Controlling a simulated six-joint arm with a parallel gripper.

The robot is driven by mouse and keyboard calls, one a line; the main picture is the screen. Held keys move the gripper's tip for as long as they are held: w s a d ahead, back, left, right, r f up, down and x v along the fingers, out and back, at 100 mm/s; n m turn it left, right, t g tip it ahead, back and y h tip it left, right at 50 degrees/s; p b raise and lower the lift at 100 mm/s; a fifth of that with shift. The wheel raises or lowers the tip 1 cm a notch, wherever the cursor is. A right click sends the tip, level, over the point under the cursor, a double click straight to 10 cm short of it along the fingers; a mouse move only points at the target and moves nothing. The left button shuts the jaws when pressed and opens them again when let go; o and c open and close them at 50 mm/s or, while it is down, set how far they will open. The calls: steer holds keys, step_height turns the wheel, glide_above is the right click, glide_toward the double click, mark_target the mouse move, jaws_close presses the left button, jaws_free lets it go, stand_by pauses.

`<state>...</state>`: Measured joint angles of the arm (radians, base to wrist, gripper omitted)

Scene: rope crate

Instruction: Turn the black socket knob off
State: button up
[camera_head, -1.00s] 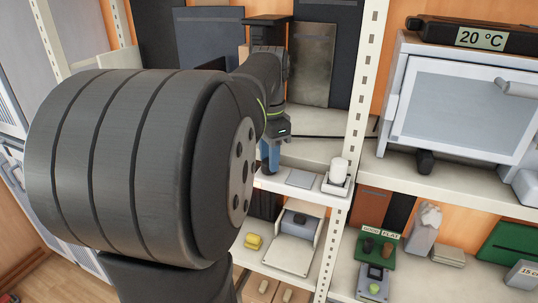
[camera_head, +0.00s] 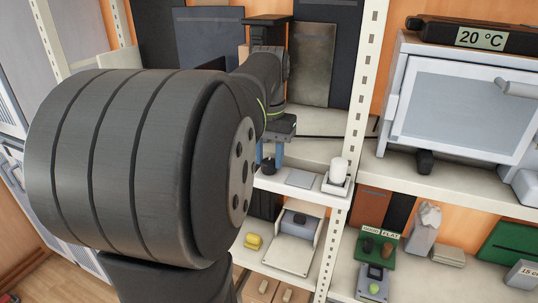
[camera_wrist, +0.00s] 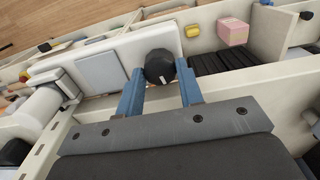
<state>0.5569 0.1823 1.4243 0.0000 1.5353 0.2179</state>
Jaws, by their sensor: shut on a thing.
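The black knob (camera_wrist: 160,66) is round and sits on a pale socket strip beside a grey square plate (camera_wrist: 100,72). In the head view the knob (camera_head: 268,166) shows low between the blue fingers, on the middle shelf. My gripper (camera_wrist: 160,88) has one blue finger on each side of the knob and is shut on it. In the head view my gripper (camera_head: 269,153) points down at the shelf's front. The knob's pointer setting cannot be read clearly.
A white cylinder on a square base (camera_head: 339,178) stands right of the grey plate, near the shelf post (camera_head: 366,85). A yellow block (camera_head: 253,241) and a grey device (camera_head: 294,222) sit on the shelf below. My arm hides much of the left.

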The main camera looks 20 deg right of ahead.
mark_target(269, 160)
steer(key=shift+n, duration=1.7)
steer(key=o, duration=1)
step_height(269, 160, up, 18)
steer(key=shift+f, duration=0.25)
step_height(269, 160, down, 18)
steer(key=shift+r, duration=0.25)
steer(key=shift+r, duration=0.15)
